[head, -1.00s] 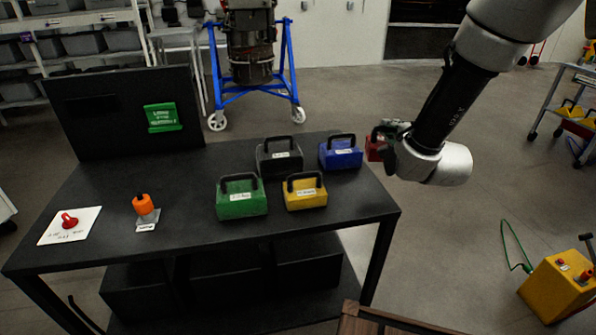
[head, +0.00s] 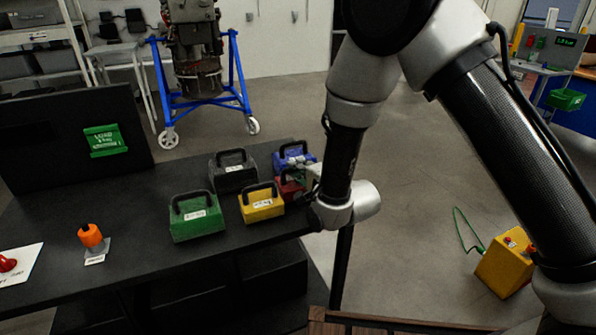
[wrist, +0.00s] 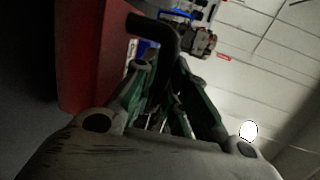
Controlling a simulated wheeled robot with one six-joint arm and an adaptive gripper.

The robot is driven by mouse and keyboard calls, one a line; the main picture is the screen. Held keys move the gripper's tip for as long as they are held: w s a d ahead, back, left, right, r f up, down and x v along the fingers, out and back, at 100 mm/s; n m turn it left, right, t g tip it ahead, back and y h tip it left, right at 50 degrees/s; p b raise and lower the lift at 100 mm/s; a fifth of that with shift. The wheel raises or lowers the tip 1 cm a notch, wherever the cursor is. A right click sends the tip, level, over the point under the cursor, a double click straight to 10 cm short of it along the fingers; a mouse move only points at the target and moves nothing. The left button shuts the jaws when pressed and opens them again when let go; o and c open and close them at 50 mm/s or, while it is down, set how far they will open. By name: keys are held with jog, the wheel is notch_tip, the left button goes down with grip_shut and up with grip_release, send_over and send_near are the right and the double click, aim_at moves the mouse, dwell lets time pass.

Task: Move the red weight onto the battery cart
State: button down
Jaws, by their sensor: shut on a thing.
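The red weight (head: 290,188) is in my gripper (head: 312,183) near the table's right end. In the head view it overlaps the front of the blue weight; its height above the table is unclear. In the wrist view the red weight (wrist: 80,55) fills the left side, and its dark handle (wrist: 155,35) lies at the green fingers (wrist: 160,75). My gripper is shut on this handle, though the contact is partly hidden. I cannot make out the battery cart in the current views; my arm covers much of the right side.
Blue (head: 292,155), black (head: 232,172), yellow (head: 262,205) and green (head: 196,217) weights stand on the dark table (head: 150,200). A yellow box (head: 505,265) with a green cable sits on the floor at right. A blue stand (head: 235,100) is behind the table.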

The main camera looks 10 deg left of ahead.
jog(key=shift+f, duration=0.2)
jog(key=c, duration=1.9)
grip_release()
jog(key=shift+f, duration=0.15)
jog(key=o, duration=0.5)
jog(key=shift+c, duration=0.2)
